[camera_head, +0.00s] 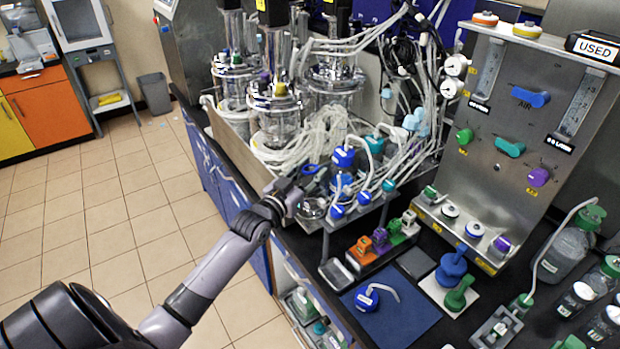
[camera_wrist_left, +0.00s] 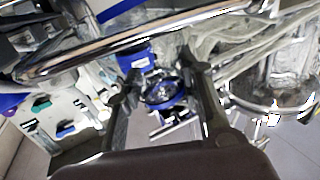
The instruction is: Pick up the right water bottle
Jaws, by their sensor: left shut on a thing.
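My left gripper (camera_head: 297,190) reaches in from the left to the front edge of the reactor stand. In the left wrist view its two fingers (camera_wrist_left: 163,98) are shut on a round blue-rimmed cap (camera_wrist_left: 162,91) with a clear or shiny middle, which looks like a bottle top. The bottle body below it is mostly hidden, so I cannot tell whether it is lifted. Several blue-capped bottles stand close beside the gripper, among them one at the back (camera_head: 343,157) and one at the front (camera_head: 337,212). My right gripper is not in view.
White tubes and cables (camera_head: 325,128) crowd around the bottles and glass reactors. A metal rail (camera_wrist_left: 140,45) crosses above the fingers in the left wrist view. A control panel (camera_head: 520,150) stands at the right. The tiled floor (camera_head: 110,215) at the left is clear.

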